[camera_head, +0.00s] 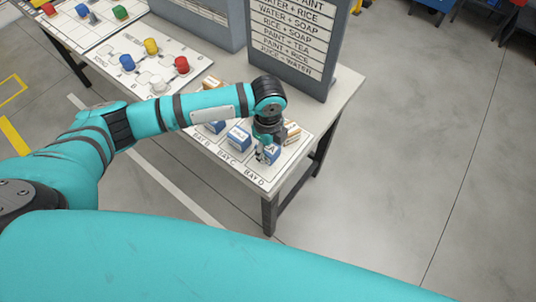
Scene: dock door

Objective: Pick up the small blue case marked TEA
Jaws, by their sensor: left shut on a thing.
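A small blue case with a white label (273,154) is at the bay marked BAY D on the table, near its front right corner. Only a letter like "A" shows on its label; the rest is hidden by my gripper. My left gripper (264,155) points down from above and is shut on this case. I cannot tell whether the case touches the table. My right gripper is not in view.
Another blue and white case (238,138) stands at BAY C, and one more (215,127) near BAY B, partly under my arm. An orange and white case (292,131) is just behind the held one. A tall grey sign board (287,68) stands behind. Floor to the right is clear.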

